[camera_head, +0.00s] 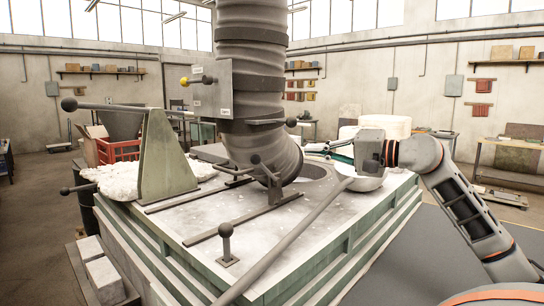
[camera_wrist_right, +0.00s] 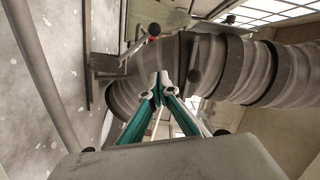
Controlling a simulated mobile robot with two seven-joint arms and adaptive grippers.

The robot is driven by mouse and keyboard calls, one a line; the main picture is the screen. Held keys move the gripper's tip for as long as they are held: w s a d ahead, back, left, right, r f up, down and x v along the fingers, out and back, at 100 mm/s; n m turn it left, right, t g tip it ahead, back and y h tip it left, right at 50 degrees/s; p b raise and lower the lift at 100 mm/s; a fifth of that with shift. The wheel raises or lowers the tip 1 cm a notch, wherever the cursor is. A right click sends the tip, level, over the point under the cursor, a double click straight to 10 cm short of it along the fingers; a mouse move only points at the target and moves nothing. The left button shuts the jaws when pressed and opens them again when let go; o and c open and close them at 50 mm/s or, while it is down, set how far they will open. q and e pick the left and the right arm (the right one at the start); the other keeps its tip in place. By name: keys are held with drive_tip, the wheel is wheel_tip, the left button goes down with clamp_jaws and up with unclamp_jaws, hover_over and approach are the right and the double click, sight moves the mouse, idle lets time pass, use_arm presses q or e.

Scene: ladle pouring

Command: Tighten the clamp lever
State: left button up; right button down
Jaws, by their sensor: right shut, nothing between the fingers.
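Several dark levers with ball ends sit around the thick ribbed grey pipe (camera_head: 255,50); I cannot tell for certain which is the clamp lever. One lever (camera_head: 268,122) sticks out sideways from the pipe's bracket, with its ball end pointing right. Another lever (camera_head: 265,168) slants down across the pipe's lower end. My right gripper (camera_head: 309,150) is shut and empty, just right of the pipe. In the right wrist view its green fingertips (camera_wrist_right: 158,86) meet in front of the pipe (camera_wrist_right: 235,75), and a ball-ended lever (camera_wrist_right: 194,58) shows just beyond them. My left gripper is not in view.
The pipe stands over a pale stone block (camera_head: 200,215) with stepped green sides. A short upright knobbed post (camera_head: 226,240) stands near its front. A long grey bar (camera_head: 290,240) crosses the front right. A green triangular plate (camera_head: 163,160) holds a long handle (camera_head: 105,106) at left.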

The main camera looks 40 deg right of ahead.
drive_tip(key=p, duration=0.3)
hover_over(267, 171)
drive_tip(key=s+d, duration=0.2)
drive_tip(key=d, duration=0.2)
drive_tip(key=a, duration=0.1)
drive_tip(key=a+f, duration=0.1)
drive_tip(key=a+f+p, duration=0.1)
drive_tip(key=a, duration=0.1)
drive_tip(key=shift+s+a, duration=0.1)
drive_tip(key=shift+f, duration=0.1)
